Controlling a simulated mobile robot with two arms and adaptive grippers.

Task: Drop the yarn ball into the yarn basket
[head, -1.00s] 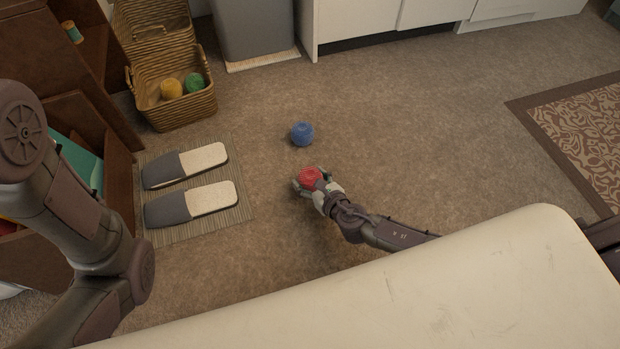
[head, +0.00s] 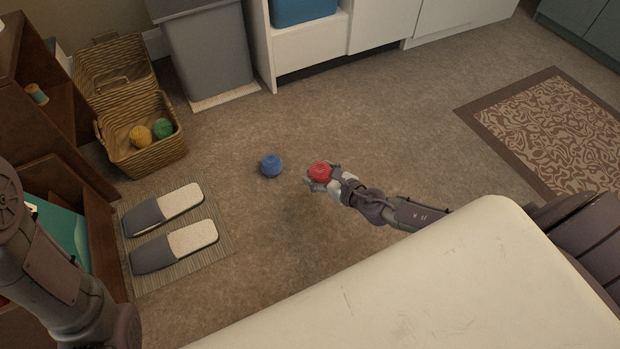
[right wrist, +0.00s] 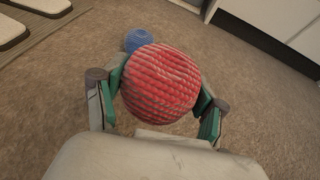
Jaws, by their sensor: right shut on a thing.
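A red yarn ball (head: 319,172) is held in my right gripper (head: 318,178), above the carpet. In the right wrist view the red yarn ball (right wrist: 160,84) sits between the two green-padded fingers of the right gripper (right wrist: 158,100). A blue yarn ball (head: 271,165) lies on the carpet to the left of the gripper, and it also shows behind the red ball in the right wrist view (right wrist: 138,39). The wicker yarn basket (head: 150,160) stands at the left with a yellow ball (head: 140,136) and a green ball (head: 162,128) inside. My left gripper is out of view.
A second wicker basket (head: 113,72) stands behind the first. Grey slippers (head: 172,247) lie on a striped mat (head: 222,243) in front. A brown shelf (head: 95,215) is at the left, a grey bin (head: 205,55) at the back.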

